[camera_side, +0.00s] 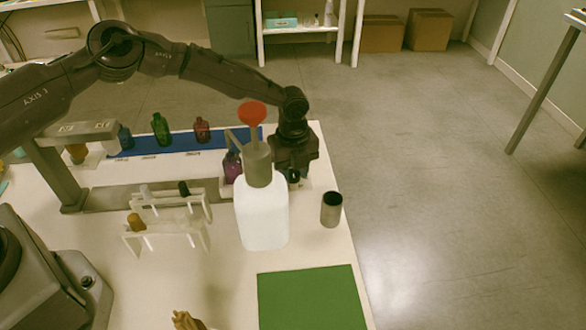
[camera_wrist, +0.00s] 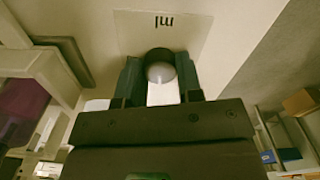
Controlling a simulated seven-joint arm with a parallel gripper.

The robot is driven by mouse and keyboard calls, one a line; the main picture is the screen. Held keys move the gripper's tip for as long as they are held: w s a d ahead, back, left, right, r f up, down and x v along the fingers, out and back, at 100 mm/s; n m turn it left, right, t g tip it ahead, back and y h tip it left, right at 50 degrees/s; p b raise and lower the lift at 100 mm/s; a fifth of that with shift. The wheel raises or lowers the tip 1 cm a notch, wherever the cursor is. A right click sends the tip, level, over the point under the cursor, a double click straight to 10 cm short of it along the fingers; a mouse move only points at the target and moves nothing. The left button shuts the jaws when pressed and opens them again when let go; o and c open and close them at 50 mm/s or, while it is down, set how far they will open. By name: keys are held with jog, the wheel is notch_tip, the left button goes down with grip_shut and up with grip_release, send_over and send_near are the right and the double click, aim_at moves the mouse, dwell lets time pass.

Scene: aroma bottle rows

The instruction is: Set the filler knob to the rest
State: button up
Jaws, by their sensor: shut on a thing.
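In the wrist view, my gripper (camera_wrist: 160,78) has its two dark fingers closed on either side of a round grey knob (camera_wrist: 160,66). A pale plate marked "ml" (camera_wrist: 190,27) lies beyond the knob, and a white part shows below it. I cannot read the knob's setting or tell where the rest mark is. In the side view my gripper (camera_side: 293,170) points down at the filler beside a purple bottle (camera_side: 232,167). A white bottle with a grey neck (camera_side: 262,215) and red top stands in front and hides much of the filler.
A grey metal cup (camera_side: 331,209) and a green mat (camera_side: 310,298) are on the right of the table. A pale rack (camera_side: 165,220) with small stoppered items stands left. Coloured bottles stand on a blue strip (camera_side: 180,141) behind. The table's right edge is close.

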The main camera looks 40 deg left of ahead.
aim_at(293, 172)
jog(key=n, duration=0.4)
jog(key=shift+n, duration=0.4)
jog(key=n, duration=0.4)
jog(key=shift+r, duration=0.1)
jog(key=n, duration=0.5)
jog(key=shift+n, duration=1.6)
jog(key=o, duration=0.9)
notch_tip(293, 172, up, 13)
jog(key=shift+f, duration=0.1)
